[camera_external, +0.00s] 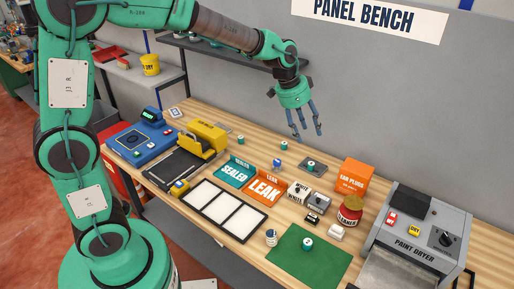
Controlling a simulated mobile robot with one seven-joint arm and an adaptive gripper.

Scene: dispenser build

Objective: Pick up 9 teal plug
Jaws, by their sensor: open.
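Several small teal pieces that look like plugs stand on the wooden bench. One teal plug (307,243) is on the green mat (285,258) at the front. Another teal plug (310,164) is on a small dark plate at the back. Two more, a teal plug (284,145) and a teal plug (241,139), stand toward the back edge. Any numbers on them are too small to read. My gripper (307,133) is open and empty, fingers pointing down, above the back of the bench. Its height over the plugs is hard to judge.
A sealed bin (235,171) and a leak bin (266,189) stand mid-bench behind a white three-panel tray (225,211). An orange ear plugs box (354,177), a red jar (350,210) and a paint dryer (419,229) are at right. Blue and yellow machines are at left.

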